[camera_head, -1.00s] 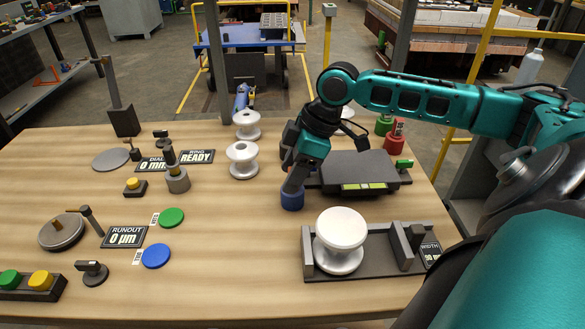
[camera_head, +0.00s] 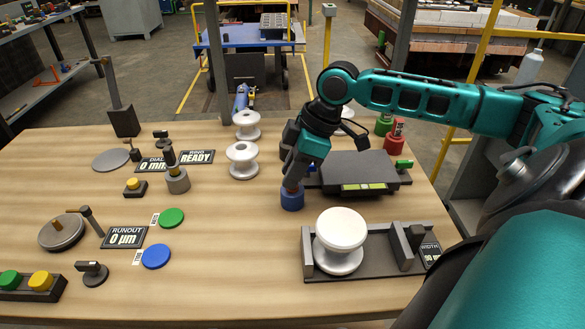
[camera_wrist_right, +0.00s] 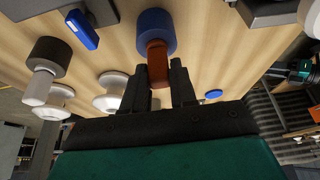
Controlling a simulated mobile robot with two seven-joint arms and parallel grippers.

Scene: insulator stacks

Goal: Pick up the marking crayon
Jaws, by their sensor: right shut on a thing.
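The marking crayon appears as a reddish-brown stick (camera_wrist_right: 157,66) standing in a blue round cup (camera_wrist_right: 156,27) in the right wrist view. The cup also shows in the head view (camera_head: 291,201), on the table right of the white insulators. My right gripper (camera_head: 291,184) points down just above the cup. In the wrist view its two fingers (camera_wrist_right: 159,78) lie on either side of the crayon, shut on it. The crayon's lower end is hidden in or behind the cup. In the head view the fingers mostly cover the crayon. My left gripper is not in view.
A dark flat fixture (camera_head: 358,172) stands right of the cup. A grey cradle (camera_head: 381,263) with a white insulator (camera_head: 340,229) is in front. Two white insulators (camera_head: 242,160) stand at the left rear. The table's front middle is clear.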

